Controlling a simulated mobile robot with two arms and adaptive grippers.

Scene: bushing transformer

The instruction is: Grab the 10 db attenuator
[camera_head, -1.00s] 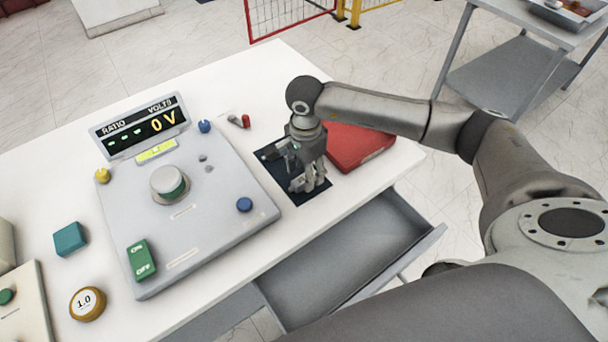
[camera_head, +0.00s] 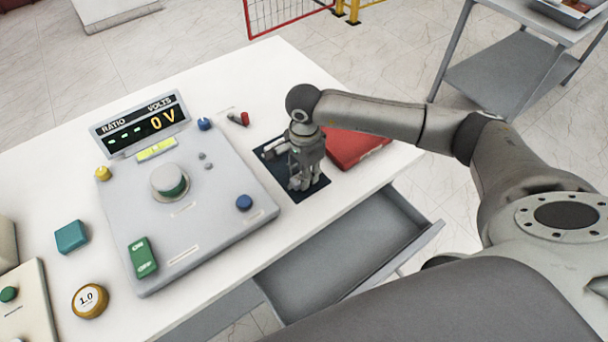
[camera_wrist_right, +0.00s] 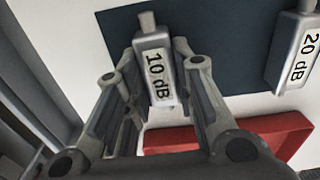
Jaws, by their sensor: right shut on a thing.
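In the head view my right gripper (camera_head: 302,180) points down over the mat, and the attenuator is mostly hidden by the fingers. The 20 dB attenuator (camera_wrist_right: 293,55) lies at the right of the wrist view. My left gripper is not in view.
A red case (camera_head: 355,147) lies right beside the mat. The grey console (camera_head: 200,220) with dials and a 0 V display stands to the left. A drawer (camera_head: 350,255) is open below the table's front edge. A small red-tipped part (camera_head: 242,118) lies behind the mat.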

